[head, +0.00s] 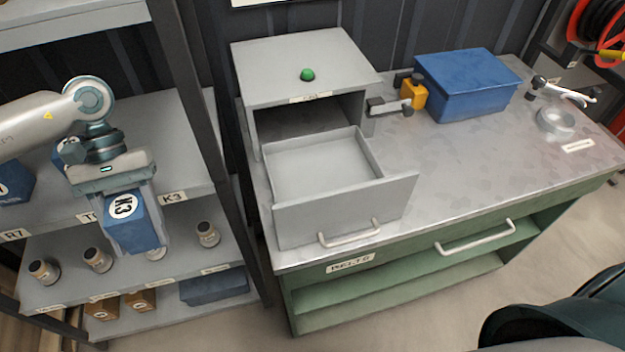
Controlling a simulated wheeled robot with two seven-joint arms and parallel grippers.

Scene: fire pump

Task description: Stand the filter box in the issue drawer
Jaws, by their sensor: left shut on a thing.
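A blue filter box (135,222) with a white K3 label is held by my left gripper (130,215) in front of the shelf rack on the left. The gripper points down and is shut on the box, with its fingers on the box's sides. The issue drawer (330,212) is pulled out of a grey cabinet (290,75) on the bench. Its visible inside is empty. A green knob or light (307,74) is on the cabinet's top. My right gripper is not in view.
The shelf rack (190,140) has labels, including K3, and holds other blue boxes and several small jars. A dark upright (195,90) stands between rack and bench.

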